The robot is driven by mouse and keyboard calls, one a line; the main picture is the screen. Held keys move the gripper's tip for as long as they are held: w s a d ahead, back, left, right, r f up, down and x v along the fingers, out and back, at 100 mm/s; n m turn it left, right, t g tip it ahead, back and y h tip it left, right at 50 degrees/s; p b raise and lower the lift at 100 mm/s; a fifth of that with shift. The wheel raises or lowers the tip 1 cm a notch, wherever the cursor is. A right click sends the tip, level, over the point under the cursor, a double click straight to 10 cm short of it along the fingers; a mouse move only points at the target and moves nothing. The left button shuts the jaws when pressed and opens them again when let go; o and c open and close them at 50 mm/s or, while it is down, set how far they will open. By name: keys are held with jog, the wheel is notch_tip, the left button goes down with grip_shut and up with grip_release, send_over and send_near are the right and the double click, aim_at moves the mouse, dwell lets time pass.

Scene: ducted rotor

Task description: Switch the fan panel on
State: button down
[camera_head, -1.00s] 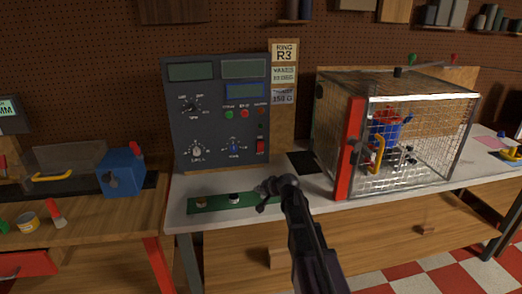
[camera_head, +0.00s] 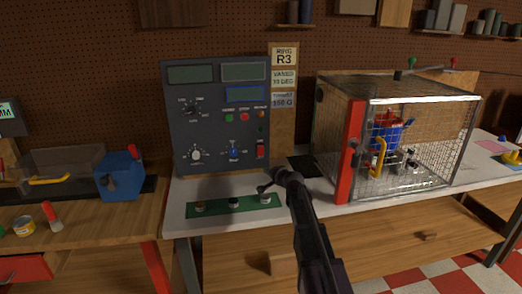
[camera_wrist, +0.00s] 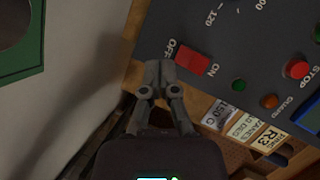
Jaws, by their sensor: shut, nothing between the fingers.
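The dark fan panel (camera_head: 218,130) stands upright at the back of the white bench. Its red switch (camera_head: 261,151) is at the lower right of its face. In the wrist view the red switch (camera_wrist: 193,61) lies between the labels OFF and ON; I cannot tell which side is pressed. My gripper (camera_head: 264,188) is in front of and below the panel in the head view. In the wrist view my gripper (camera_wrist: 153,76) is shut and empty, its tips beside the OFF end of the switch. I cannot tell whether they touch.
A green strip with small knobs (camera_head: 219,209) lies on the bench below the panel. A mesh cage with a red post (camera_head: 350,150) holds the rotor at right. A board with labels (camera_head: 284,105) stands beside the panel. A blue box (camera_head: 122,175) sits at left.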

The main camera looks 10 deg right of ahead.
aim_at(260, 151)
jog(key=shift+w+r, duration=0.1)
jog(key=shift+w+r+p, duration=0.6)
jog(key=shift+w, duration=0.7)
jog(key=shift+w+r+p, duration=0.55)
jog(key=shift+w+p, duration=0.1)
jog(key=shift+w, duration=0.6)
jog(key=shift+w+r+p, duration=0.6)
jog(key=shift+w, duration=0.7)
jog(key=shift+w+r+p, duration=0.35)
jog(key=shift+w+r, duration=0.05)
jog(key=shift+w, duration=0.4)
jog(key=shift+s+f, duration=0.1)
jog(key=shift+s, duration=0.05)
jog(key=shift+s+f+b, duration=0.3)
jog(key=shift+s+b, duration=0.05)
jog(key=shift+s, duration=0.3)
jog(key=shift+s+f, duration=0.1)
jog(key=shift+s, duration=0.05)
jog(key=shift+s+f+b, duration=0.3)
jog(key=shift+s+b, duration=0.05)
jog(key=shift+s, duration=0.35)
jog(key=shift+s+f+b, duration=0.35)
jog(key=shift+s+b, duration=0.05)
jog(key=shift+s, duration=0.35)
jog(key=shift+s+f+b, duration=0.3)
jog(key=shift+s+b, duration=0.05)
jog(key=shift+s, duration=0.35)
